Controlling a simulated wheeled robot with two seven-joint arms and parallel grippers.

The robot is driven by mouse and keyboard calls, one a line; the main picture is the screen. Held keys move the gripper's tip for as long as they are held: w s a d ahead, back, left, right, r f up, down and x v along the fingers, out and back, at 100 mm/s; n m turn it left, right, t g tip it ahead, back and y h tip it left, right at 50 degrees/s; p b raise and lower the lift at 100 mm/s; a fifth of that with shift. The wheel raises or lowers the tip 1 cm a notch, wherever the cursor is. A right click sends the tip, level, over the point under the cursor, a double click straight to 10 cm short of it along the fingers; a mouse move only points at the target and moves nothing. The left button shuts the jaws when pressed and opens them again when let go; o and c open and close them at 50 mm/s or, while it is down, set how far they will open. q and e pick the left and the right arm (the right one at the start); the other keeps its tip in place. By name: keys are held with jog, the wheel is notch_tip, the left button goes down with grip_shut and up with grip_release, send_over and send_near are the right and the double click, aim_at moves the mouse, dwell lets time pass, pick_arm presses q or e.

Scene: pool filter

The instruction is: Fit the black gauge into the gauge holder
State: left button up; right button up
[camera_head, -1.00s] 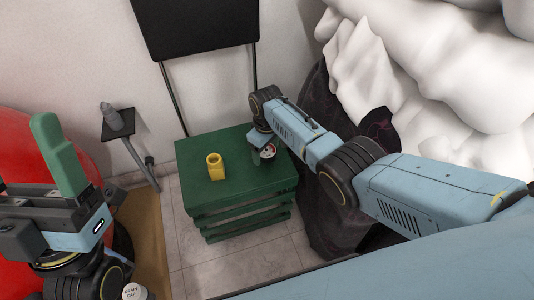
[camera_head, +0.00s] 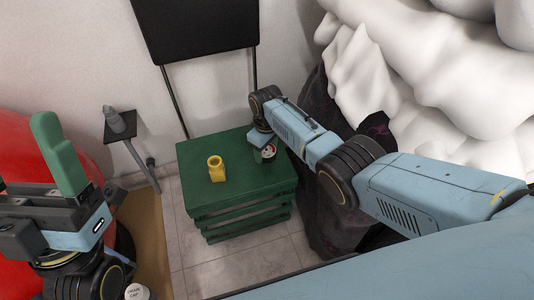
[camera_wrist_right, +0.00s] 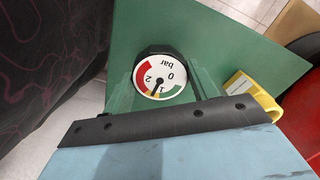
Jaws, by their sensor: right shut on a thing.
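The black gauge (camera_wrist_right: 159,78) has a white dial with red and green bands, facing the right wrist camera. It also shows small at the right gripper in the head view (camera_head: 268,151). My right gripper (camera_wrist_right: 162,88) is shut on it, with a green finger on each side, over the right part of the green crate table. The yellow gauge holder (camera_head: 216,168) stands upright on the table, left of the gauge and apart from it. Its edge shows in the right wrist view (camera_wrist_right: 250,92). My left gripper (camera_head: 60,150) is at the far left, away from the table; its finger gap is not clear.
The green slatted table (camera_head: 235,198) has bare top around the holder. A small black stand (camera_head: 119,124) with a grey object is to its left. A red rounded tank (camera_head: 25,125) is at left.

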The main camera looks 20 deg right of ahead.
aim_at(266, 150)
jog(key=shift+r+p, duration=0.3)
jog(key=shift+r, duration=0.1)
jog(key=shift+r, duration=0.15)
notch_tip(266, 150, up, 6)
jog(key=p, duration=0.6)
jog(key=shift+p, duration=0.3)
jog(key=shift+f, duration=0.2)
